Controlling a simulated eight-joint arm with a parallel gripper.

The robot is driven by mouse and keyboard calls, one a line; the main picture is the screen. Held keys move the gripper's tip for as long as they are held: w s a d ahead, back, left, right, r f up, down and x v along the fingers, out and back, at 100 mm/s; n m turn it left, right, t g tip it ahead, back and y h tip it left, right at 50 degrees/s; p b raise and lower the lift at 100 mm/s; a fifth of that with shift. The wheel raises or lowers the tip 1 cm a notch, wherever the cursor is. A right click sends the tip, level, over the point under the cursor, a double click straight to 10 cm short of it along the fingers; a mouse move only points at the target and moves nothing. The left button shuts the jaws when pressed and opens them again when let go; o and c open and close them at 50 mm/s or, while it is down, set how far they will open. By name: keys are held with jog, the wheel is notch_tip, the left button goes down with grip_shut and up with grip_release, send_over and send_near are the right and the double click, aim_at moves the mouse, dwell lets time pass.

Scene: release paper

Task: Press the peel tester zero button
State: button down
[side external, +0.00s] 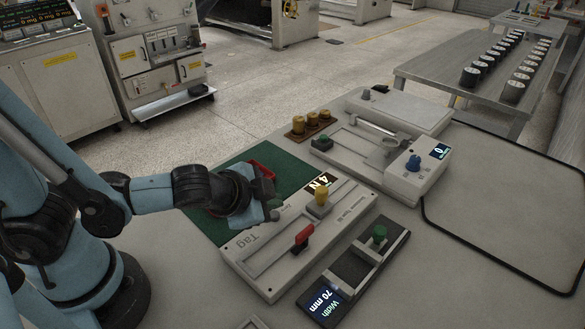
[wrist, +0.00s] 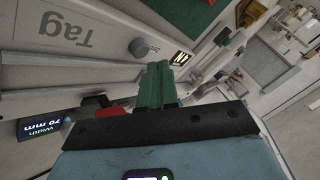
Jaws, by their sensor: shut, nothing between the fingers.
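The peel tester appears to be the long pale device (side external: 270,262) marked "Tag", with a lit display (side external: 320,183) ending in N, a yellow knob (side external: 320,196) and a red handle (side external: 303,236). In the wrist view a round grey button (wrist: 139,47) sits on its face between the lettering and the display (wrist: 180,58); I cannot read a zero label. My gripper (side external: 272,212) is over the device's left upper edge, its green fingers (wrist: 157,84) shut and empty. The fingertips are close to the button; contact cannot be told. In the side view the button seems hidden behind my gripper.
A green mat (side external: 219,223) with a red item (side external: 262,170) lies behind my gripper. A width gauge (side external: 352,268) reading 70 mm stands in front of the tester. Another device (side external: 409,180) with a blue knob is behind right.

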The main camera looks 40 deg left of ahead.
jog(key=shift+f, duration=0.1)
jog(key=shift+f, duration=0.3)
jog(key=shift+r, duration=0.1)
dwell(0.3)
jog(key=shift+r, duration=0.35)
jog(key=shift+r, duration=2.5)
